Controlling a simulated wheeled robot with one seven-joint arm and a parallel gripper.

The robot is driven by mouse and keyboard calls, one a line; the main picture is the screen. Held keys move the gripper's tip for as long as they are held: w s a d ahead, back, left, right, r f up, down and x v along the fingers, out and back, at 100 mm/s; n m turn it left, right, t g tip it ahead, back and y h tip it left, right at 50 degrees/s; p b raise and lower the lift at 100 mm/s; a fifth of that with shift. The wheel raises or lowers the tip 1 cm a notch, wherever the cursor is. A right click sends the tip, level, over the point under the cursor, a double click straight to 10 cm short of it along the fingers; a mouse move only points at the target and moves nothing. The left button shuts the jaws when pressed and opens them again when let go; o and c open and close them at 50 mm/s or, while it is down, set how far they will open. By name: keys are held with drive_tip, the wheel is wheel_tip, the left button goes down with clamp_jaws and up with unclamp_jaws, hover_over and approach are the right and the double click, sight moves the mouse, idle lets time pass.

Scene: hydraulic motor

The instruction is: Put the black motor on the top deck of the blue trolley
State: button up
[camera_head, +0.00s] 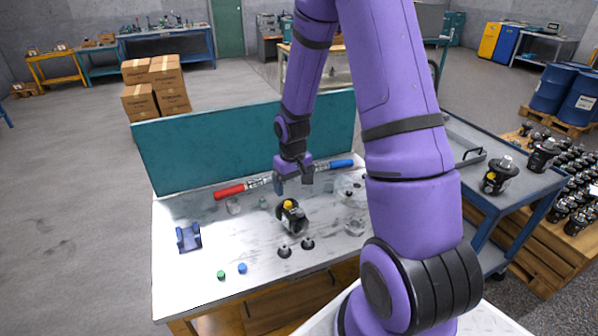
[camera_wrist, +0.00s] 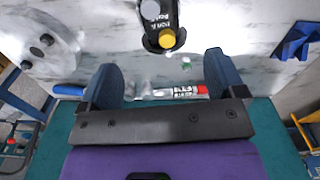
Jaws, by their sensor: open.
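The black motor (camera_head: 292,216) with a yellow cap lies on the white workbench in the head view. In the wrist view the motor (camera_wrist: 160,22) is at the top middle, ahead of the fingers, partly cut off by the frame edge. My gripper (camera_head: 294,184) is above the bench behind the motor, open and empty; its two blue-grey fingers also show in the wrist view (camera_wrist: 165,85). The blue trolley (camera_head: 518,190) stands at the right of the bench. Two black motors (camera_head: 497,176) stand on its top deck; my arm hides part of the trolley.
On the workbench (camera_head: 185,285) are a blue bracket (camera_head: 188,238), a green cap (camera_head: 221,275), a blue cap (camera_head: 242,268), two small dark parts (camera_head: 284,251) and red and blue tubes (camera_head: 229,191). A teal panel (camera_head: 200,155) stands along its back. A pallet of motors (camera_head: 575,195) is right.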

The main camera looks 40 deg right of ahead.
drive_tip(key=s+a+r+t+h, duration=0.1)
drive_tip(key=s+a+r, duration=0.2)
drive_tip(key=r, duration=0.7)
drive_tip(key=s+a+r+t, duration=0.1)
drive_tip(key=s+a+r, duration=0.2)
drive_tip(key=r, duration=0.8)
drive_tip(key=s+a+r+t, duration=0.1)
drive_tip(key=s+a+r, duration=0.2)
drive_tip(key=s+r, duration=0.3)
drive_tip(key=s+a+r+n+t+y, duration=0.1)
drive_tip(key=s+a+r+t, duration=0.1)
drive_tip(key=s+r, duration=0.4)
drive_tip(key=s+a, duration=0.1)
drive_tip(key=s, duration=0.3)
drive_tip(key=shift+o, duration=0.3)
drive_tip(key=shift+s, duration=0.25)
drive_tip(key=m+g, duration=0.1)
drive_tip(key=g, duration=0.4)
hover_over(292, 209)
drive_tip(key=f, duration=3.4)
drive_tip(key=shift+w+f, duration=0.2)
wheel_tip(292, 209, down, 6)
drive_tip(key=shift+s+f, duration=0.15)
drive_tip(key=shift+f, duration=1.25)
drive_tip(key=shift+s+f, duration=0.15)
drive_tip(key=shift+f, duration=1.2)
clamp_jaws()
